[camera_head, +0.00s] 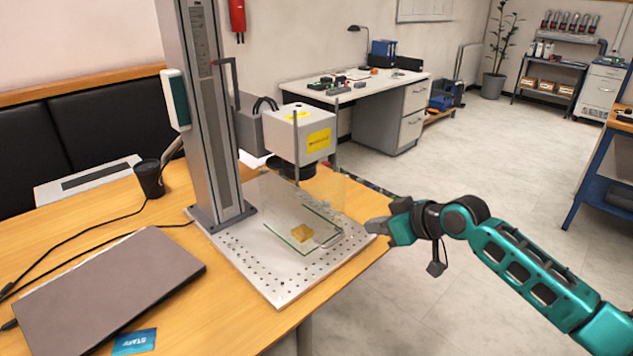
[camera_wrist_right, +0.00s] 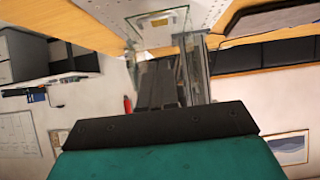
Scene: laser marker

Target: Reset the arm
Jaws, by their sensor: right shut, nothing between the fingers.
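My right arm comes in from the right in the head view. Its gripper (camera_head: 376,226) is shut and empty at the right edge of the laser marker's perforated base plate (camera_head: 278,286). In the right wrist view the dark fingers (camera_wrist_right: 160,82) are together, in front of a clear panel. The laser marker has a tall grey column (camera_head: 208,120) and a light grey head (camera_head: 298,133) with a yellow label. Clear panels (camera_head: 318,222) stand around a small yellow block (camera_head: 302,233); the block also shows in the right wrist view (camera_wrist_right: 163,21). My left gripper is not in view.
A closed laptop (camera_head: 110,290), a black cup (camera_head: 150,178), cables and a blue card (camera_head: 134,341) are on the wooden table (camera_head: 225,318). The floor (camera_head: 440,170) right of the table is open. A white desk (camera_head: 350,92) stands behind.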

